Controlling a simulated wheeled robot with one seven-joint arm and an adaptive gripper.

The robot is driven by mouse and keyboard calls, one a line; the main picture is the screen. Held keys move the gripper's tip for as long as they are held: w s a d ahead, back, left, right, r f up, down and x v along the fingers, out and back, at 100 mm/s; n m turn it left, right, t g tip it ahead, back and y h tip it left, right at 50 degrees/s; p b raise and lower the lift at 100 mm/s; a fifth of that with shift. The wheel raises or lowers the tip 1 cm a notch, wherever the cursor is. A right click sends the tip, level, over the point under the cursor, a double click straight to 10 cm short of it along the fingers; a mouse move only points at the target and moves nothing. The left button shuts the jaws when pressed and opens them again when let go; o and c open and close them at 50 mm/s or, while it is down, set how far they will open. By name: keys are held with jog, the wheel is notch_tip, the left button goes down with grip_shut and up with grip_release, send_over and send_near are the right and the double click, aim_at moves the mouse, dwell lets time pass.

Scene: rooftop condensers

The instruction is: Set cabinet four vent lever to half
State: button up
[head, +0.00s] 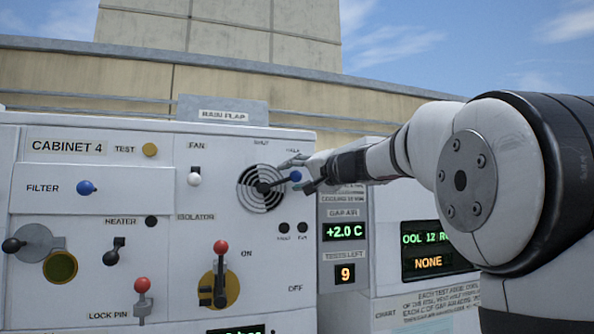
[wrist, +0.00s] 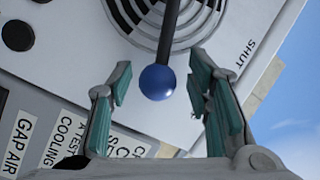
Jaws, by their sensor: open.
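Cabinet four (head: 130,200) fills the left of the head view. Its round vent grille (head: 247,199) carries a dark lever (head: 275,184) with a blue ball knob (head: 296,176). My gripper (head: 301,175) reaches in from the right. In the wrist view the blue knob (wrist: 157,82) lies between the open green-padded fingers of my gripper (wrist: 160,90), with gaps on both sides. Any label behind the gripper is hidden.
A blue filter knob (head: 87,187), a red-knobbed isolator lever (head: 220,272) and a red lock pin (head: 142,287) are left of and below the vent. Readouts (head: 344,232) sit below my gripper. Open sky lies behind my arm.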

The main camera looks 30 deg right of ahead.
grip_shut()
jog(key=shift+r, duration=0.1)
jog(key=r+n, duration=0.1)
jog(key=a+r+n+g, duration=0.1)
jog(key=n, duration=0.1)
jog(key=shift+w+a+r+h+p, duration=0.1)
jog(key=shift+a+r+h+p, duration=0.1)
jog(key=shift+r+h+p, duration=0.15)
jog(key=shift+w+a+r+n+g+h+p, duration=0.1)
jog(key=shift+a+r+n+g+h+p, duration=0.25)
jog(key=shift+n, duration=0.35)
jog(key=shift+w+a+r+n+g+h+p, duration=0.15)
jog(key=shift+a+r+n+p, duration=0.2)
jog(key=shift+n, duration=0.35)
jog(key=shift+s+a, duration=0.1)
grip_release()
jog(key=shift+f, duration=0.1)
jog(key=shift+s, duration=0.1)
